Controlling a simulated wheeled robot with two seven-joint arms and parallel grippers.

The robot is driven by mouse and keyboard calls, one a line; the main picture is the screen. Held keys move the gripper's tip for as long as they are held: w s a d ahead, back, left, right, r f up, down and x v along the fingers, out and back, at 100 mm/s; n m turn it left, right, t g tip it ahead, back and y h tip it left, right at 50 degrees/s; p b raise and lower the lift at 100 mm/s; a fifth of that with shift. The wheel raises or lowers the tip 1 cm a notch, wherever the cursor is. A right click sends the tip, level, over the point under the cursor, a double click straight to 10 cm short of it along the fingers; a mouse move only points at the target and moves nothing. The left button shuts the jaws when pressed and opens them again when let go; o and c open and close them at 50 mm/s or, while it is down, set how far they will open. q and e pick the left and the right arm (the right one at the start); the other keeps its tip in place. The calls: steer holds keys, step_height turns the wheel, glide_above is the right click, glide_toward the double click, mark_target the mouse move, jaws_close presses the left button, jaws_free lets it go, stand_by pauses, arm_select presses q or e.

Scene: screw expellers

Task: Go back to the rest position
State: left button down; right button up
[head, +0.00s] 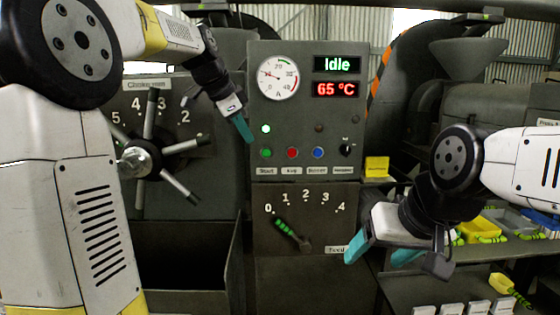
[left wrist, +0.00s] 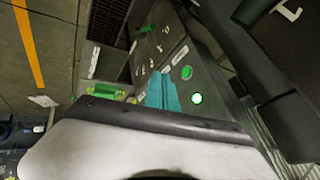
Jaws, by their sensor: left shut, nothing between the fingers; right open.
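My left gripper (head: 242,128) is in front of the left edge of the grey control panel (head: 262,216), beside the lit green lamp and the button row. Its teal fingers are shut with nothing between them; they also show in the left wrist view (left wrist: 163,92) against the panel. My right gripper (head: 381,255) is at the lower right in the head view, its two teal fingertips apart and pointing down. It is empty, in front of the panel's right side and the shelf. Whether the left fingertips touch the panel I cannot tell.
The display (head: 337,65) reads Idle, with 65 °C below. A spoked choke handwheel (head: 140,160) stands left of the panel. The feed lever (head: 291,234) points near 0 to 1. A yellow box (head: 377,167) sits right of the panel. Trays (head: 520,222) lie behind my right arm.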

arm_select(q)
steer(key=s+f+n, duration=0.6)
steer(key=s+f, duration=0.2)
steer(key=s, duration=0.6)
steer(key=s+f+n+y, duration=0.1)
steer(key=s+f+n, duration=0.6)
steer(key=s, duration=0.7)
steer(key=shift+s+a+f+y, duration=0.15)
steer(key=shift+a+f+y, duration=0.15)
steer(key=shift+a+f, duration=0.15)
